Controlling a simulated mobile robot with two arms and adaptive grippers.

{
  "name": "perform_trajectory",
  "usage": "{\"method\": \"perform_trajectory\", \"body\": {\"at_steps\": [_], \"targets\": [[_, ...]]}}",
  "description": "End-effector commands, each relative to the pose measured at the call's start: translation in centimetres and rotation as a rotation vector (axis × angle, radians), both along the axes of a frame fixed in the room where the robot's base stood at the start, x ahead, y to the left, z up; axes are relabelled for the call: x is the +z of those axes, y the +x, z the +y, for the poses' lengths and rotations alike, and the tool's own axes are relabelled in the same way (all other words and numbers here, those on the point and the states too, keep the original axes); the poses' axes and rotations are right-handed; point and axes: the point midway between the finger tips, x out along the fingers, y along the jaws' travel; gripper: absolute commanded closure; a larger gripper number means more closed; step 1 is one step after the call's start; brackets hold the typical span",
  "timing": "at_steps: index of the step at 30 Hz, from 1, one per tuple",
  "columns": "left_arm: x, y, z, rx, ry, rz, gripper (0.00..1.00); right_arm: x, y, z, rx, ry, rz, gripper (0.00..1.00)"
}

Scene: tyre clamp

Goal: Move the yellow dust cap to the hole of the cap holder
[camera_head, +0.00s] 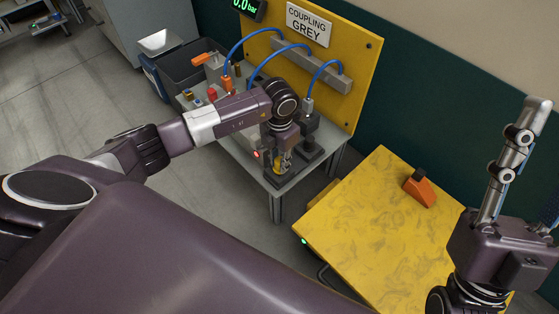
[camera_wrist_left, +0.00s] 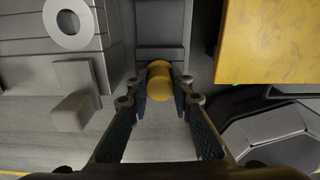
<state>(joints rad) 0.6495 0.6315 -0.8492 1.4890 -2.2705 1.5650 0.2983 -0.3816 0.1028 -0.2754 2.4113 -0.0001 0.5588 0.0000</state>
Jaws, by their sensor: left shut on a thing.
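My left gripper (camera_head: 283,163) is over the front edge of the small grey table, beside the dark clamp fixtures. In the left wrist view my left gripper (camera_wrist_left: 159,92) is shut on the yellow dust cap (camera_wrist_left: 159,77), with a fingertip on each side of it. In the head view the cap is mostly hidden by the fingers. A white ring with a dark centre (camera_wrist_left: 68,24) sits on a grey block at upper left in the wrist view; I cannot tell whether this is the cap holder's hole. My right gripper is at the right edge, partly cut off, its fingers apart and empty.
Grey table (camera_head: 234,158) carries small coloured parts and dark fixtures (camera_head: 310,130) with blue hoses. Behind it stands a yellow panel (camera_head: 362,55) signed "COUPLING GREY". A yellow-topped table (camera_head: 360,215) holds an orange-and-black object (camera_head: 419,190); most of its top is clear. A dark bin (camera_head: 180,75) stands behind.

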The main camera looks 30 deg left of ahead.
Motion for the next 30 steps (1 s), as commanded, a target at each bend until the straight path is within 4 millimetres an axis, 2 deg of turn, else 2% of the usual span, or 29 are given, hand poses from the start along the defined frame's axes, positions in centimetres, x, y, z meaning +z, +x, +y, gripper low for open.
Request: {"method": "perform_trajectory", "body": {"at_steps": [13, 14, 19, 30], "targets": [[-0.13, 0.02, 0.02, 0.0, 0.0, 0.0, 1.0, 0.28, -0.48, -0.09, 0.002, 0.007, -0.024, 0.6], [-0.13, 0.0, 0.01, 0.0, 0.0, 0.0, 0.79, 0.28, -0.49, -0.09, 0.002, 0.007, -0.024, 0.6], [-0.13, 0.01, 0.01, 0.0, 0.0, 0.0, 0.6, 0.28, -0.49, -0.09, 0.002, 0.007, -0.024, 0.6], [0.41, 0.08, 0.0, -0.001, -0.001, -0.002, 0.59, 0.19, -0.38, -0.11, 0.001, 0.007, -0.02, 0.6]]}}
